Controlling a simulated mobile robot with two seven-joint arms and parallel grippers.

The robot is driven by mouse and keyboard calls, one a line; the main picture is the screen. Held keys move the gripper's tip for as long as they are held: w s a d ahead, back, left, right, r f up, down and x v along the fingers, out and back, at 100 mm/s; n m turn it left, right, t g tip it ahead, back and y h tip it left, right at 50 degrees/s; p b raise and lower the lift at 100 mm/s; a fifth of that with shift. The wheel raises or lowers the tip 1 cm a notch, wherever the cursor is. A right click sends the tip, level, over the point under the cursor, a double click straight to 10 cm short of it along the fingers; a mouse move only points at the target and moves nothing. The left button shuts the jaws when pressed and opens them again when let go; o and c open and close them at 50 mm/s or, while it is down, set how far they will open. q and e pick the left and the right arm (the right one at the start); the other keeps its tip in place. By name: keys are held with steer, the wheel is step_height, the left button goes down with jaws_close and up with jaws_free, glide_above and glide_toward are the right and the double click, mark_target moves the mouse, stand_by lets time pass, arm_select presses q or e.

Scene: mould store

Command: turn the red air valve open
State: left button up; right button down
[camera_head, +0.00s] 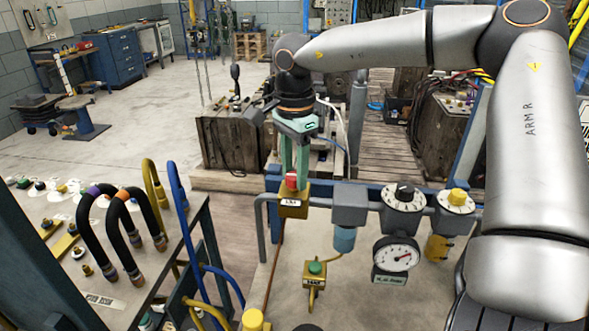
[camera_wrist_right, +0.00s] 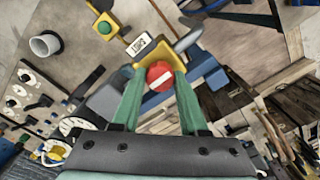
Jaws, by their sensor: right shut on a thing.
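The red air valve (camera_head: 291,180) is a small red knob on a yellow block (camera_head: 294,205) on the pipe rail. In the right wrist view the red valve (camera_wrist_right: 160,76) shows a pale bar across its round face and sits on the yellow block (camera_wrist_right: 207,70). My right gripper (camera_head: 295,172) points down from above, its green fingers shut on the red valve. In the right wrist view the fingertips (camera_wrist_right: 160,80) lie on either side of the knob. My left gripper is not in view.
Right along the rail are a grey block (camera_head: 349,205), a black knob on a white dial (camera_head: 404,194), a gauge (camera_head: 397,257) and a yellow knob (camera_head: 457,197). A green button box (camera_head: 315,275) is below. A panel with black hoses (camera_head: 95,225) stands left.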

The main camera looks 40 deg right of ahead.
mark_target(294, 176)
steer(key=shift+r, duration=0.1)
stand_by(0.3)
steer(key=shift+c, duration=2.2)
jaws_free()
step_height(294, 176, up, 12)
steer(key=shift+r, duration=0.2)
steer(key=shift+a+f, duration=0.1)
